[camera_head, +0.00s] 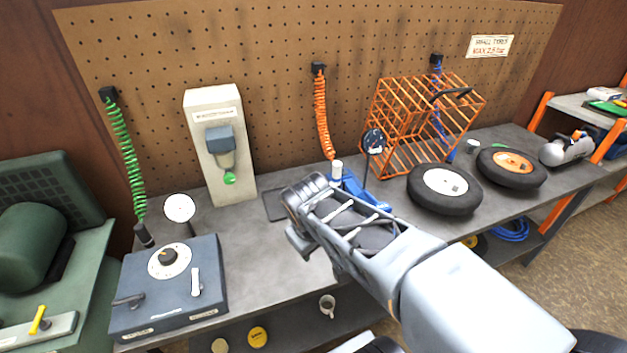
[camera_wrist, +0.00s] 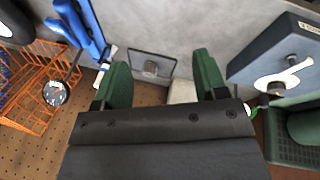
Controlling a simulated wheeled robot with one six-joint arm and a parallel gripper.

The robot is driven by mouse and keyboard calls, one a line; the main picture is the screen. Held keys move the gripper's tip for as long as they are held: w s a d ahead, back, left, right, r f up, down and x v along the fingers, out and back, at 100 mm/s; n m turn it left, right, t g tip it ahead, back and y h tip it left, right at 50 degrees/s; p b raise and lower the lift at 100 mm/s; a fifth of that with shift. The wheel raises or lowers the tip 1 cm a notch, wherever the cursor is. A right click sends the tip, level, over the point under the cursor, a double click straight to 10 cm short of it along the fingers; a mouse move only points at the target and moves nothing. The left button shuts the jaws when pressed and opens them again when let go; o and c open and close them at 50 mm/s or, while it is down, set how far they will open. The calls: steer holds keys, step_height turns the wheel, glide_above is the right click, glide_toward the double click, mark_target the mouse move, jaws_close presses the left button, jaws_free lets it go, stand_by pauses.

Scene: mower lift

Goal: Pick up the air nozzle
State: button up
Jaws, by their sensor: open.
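No part is clearly marked as the air nozzle. Coiled hoses hang on the pegboard: a green one (camera_head: 128,155) with a black end piece (camera_head: 145,235) by the dark blue box, an orange one (camera_head: 322,115), and a blue one (camera_head: 439,105) partly behind the orange cage. I cannot tell which end is the nozzle. My gripper (camera_wrist: 162,75) is open and empty, its two green fingers spread above the bench. Beyond the fingers, a dark-framed square plate (camera_wrist: 134,62) with a small grey round piece lies on the bench. In the head view my arm hides the fingertips.
A white dispenser stand (camera_head: 199,105), dark blue box (camera_head: 125,280), blue device (camera_head: 368,190), orange cage (camera_head: 400,115) and two wheels (camera_head: 418,192) (camera_head: 490,165) crowd the bench (camera_head: 250,265). A round gauge (camera_head: 374,141) stands by the cage. Bare bench shows beside the blue box.

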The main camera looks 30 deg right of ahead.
steer(key=w+d+f+n+g+h+b, duration=0.2)
steer(key=w+d+f+n+h+b, duration=0.15)
steer(key=w+d, duration=0.2)
steer(key=n+t+h+b, duration=0.65)
steer(key=n+h, duration=0.35)
steer(key=n, duration=0.7)
glide_toward(334, 177)
steer(key=shift+n+t, duration=0.25)
steer(key=shift+t, duration=0.1)
steer(key=x, duration=0.3)
steer(key=p+x, duration=0.1)
steer(key=x, duration=0.2)
steer(key=shift+s+f+p, duration=0.15)
steer(key=shift+f+p, duration=0.05)
steer(key=shift+p, duration=0.1)
steer(key=shift+p+x, duration=0.6)
steer(key=shift+x, duration=2.4)
steer(key=c, duration=1.1)
